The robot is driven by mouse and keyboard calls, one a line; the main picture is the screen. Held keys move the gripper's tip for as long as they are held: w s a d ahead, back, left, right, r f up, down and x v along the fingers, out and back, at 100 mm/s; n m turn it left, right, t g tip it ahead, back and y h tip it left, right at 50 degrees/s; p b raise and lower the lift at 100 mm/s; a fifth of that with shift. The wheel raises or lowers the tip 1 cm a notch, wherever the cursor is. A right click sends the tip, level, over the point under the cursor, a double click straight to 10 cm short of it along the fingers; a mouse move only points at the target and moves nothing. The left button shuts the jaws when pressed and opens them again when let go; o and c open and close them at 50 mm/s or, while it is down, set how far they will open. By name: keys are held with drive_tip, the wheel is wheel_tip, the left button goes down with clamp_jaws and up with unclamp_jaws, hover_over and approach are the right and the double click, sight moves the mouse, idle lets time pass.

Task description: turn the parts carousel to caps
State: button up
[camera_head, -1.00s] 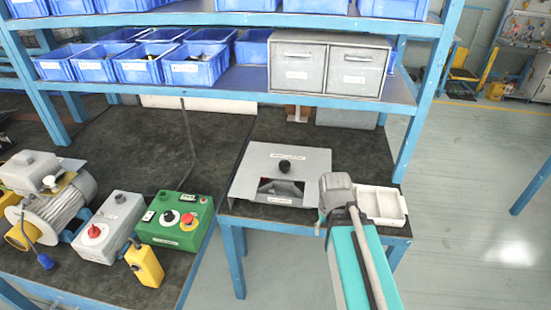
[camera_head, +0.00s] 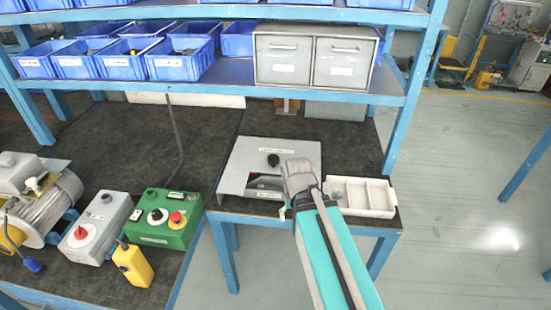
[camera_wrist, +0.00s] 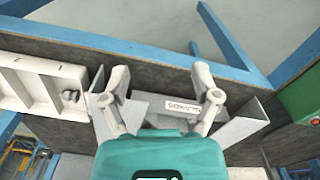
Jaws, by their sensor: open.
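The parts carousel appears to be the grey metal housing (camera_head: 240,160) with a black knob (camera_head: 273,160) on top and an opening in its front. Something dark and reddish shows inside the opening. My gripper (camera_wrist: 159,82) is open and empty at the front of the housing. In the wrist view its fingers stand apart on either side of a small white label (camera_wrist: 182,107) inside the housing. I cannot read that label for certain.
A white divided tray (camera_head: 385,198) stands right of the housing; small grey parts (camera_wrist: 71,97) lie in it. A green control box (camera_head: 168,222) and a yellow pendant (camera_head: 133,266) are to the left. A blue shelf with bins (camera_head: 180,65) and a drawer cabinet (camera_head: 285,62) hangs above.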

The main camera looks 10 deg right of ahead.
sight(274, 158)
drive_tip(key=shift+o, duration=0.4)
drive_tip(key=w+r+n+p, duration=0.1)
drive_tip(key=w+r+p, duration=0.3)
drive_tip(key=w, duration=0.5)
drive_tip(key=w+r+n+p, duration=0.1)
drive_tip(key=w+r+p, duration=0.3)
drive_tip(key=w, duration=0.6)
drive_tip(key=w+r+n+p, duration=0.2)
drive_tip(key=w+r+p, duration=0.2)
drive_tip(key=w, duration=0.5)
drive_tip(key=shift+w+a+r+p, duration=0.35)
drive_tip(key=shift+a+r+p, duration=0.05)
drive_tip(key=shift+r, duration=0.1)
drive_tip(key=shift+s+f, duration=0.1)
drive_tip(key=shift+f, duration=0.1)
wheel_tip(274, 158, down, 14)
drive_tip(key=b, duration=1.4)
drive_tip(key=shift+r, duration=0.25)
